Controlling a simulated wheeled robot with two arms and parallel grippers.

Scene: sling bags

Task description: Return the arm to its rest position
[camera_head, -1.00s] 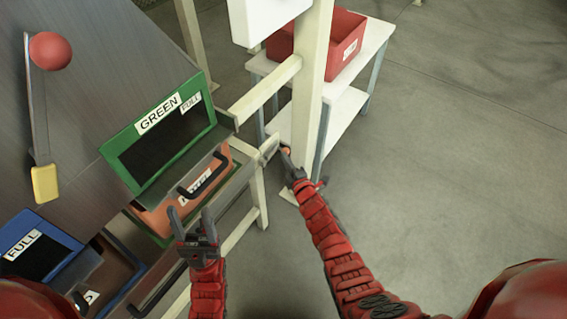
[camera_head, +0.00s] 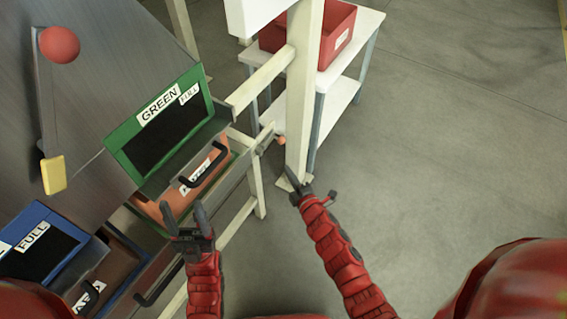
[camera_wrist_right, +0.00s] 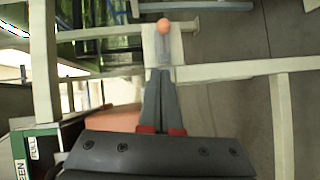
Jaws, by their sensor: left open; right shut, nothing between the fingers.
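My right gripper (camera_head: 293,174) is shut and empty in the head view, in front of the foot of the cream post. In the right wrist view its two fingers (camera_wrist_right: 160,76) lie together, with nothing between them. An orange knob (camera_head: 281,140) on a short bar lies beyond its tips, apart from them in the head view. The knob also shows in the right wrist view (camera_wrist_right: 163,25), past the fingertips. My left gripper (camera_head: 183,212) is open and empty, pointing up in front of the lower drawers.
A green-framed bin (camera_head: 117,147) labelled GREEN and FULL and a blue-framed bin (camera_head: 28,211) stand at left. A lever with a red ball (camera_head: 59,44) is above them. A cream post (camera_head: 301,100) stands before a white table (camera_head: 370,25) with a red crate (camera_head: 340,30). Floor at right is clear.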

